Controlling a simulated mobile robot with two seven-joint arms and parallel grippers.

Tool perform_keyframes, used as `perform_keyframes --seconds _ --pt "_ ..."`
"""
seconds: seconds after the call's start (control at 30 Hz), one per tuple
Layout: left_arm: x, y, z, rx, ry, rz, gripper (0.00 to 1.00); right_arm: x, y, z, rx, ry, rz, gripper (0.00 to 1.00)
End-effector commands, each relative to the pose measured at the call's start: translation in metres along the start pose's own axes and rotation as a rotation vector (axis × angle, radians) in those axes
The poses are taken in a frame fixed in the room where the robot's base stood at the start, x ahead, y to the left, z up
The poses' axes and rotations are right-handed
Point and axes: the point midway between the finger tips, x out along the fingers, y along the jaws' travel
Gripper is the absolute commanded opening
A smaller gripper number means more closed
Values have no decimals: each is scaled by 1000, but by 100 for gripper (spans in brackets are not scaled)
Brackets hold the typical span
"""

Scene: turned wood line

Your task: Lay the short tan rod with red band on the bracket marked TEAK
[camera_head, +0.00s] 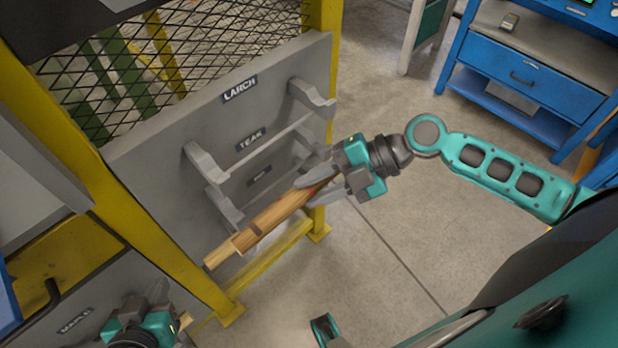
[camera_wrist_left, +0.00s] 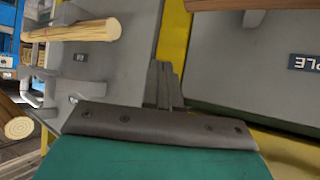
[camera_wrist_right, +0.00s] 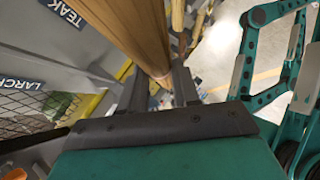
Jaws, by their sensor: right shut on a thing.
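My right gripper (camera_head: 318,187) is shut on a tan rod (camera_head: 285,210) with a reddish band near the fingers. The rod slants down to the left in front of the rack panel; it also shows between the fingers in the right wrist view (camera_wrist_right: 140,30). The TEAK label (camera_head: 251,139) sits on the grey panel below the LARCH label. A grey bracket arm (camera_head: 226,207) stands out below the TEAK label, close to the rod; I cannot tell whether they touch. My left gripper (camera_head: 160,296) is at the lower left, its fingers together and empty in the left wrist view (camera_wrist_left: 164,84).
The LARCH bracket (camera_head: 200,160) above looks empty. A lower label (camera_head: 259,176) is partly hidden. A yellow frame post (camera_head: 165,225) borders the panel. A MAPLE label (camera_head: 75,320) is at lower left. A blue workbench (camera_head: 530,75) stands back right; open floor lies between.

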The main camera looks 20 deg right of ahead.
Motion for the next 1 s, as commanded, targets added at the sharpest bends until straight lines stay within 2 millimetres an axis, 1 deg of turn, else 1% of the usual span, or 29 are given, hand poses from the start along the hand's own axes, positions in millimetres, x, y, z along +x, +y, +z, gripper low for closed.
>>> perform_keyframes --seconds 0.23,0.57,1.0 --pt "1 0 0 0 2 0 0 -8 -11 -8 0 1 -1 0" --pt "3 -1 -5 1 13 -2 0 -17 -24 -17 0 0 0 0" --pt "4 0 -6 -5 15 -2 0 -18 -26 -19 -2 0 2 0"
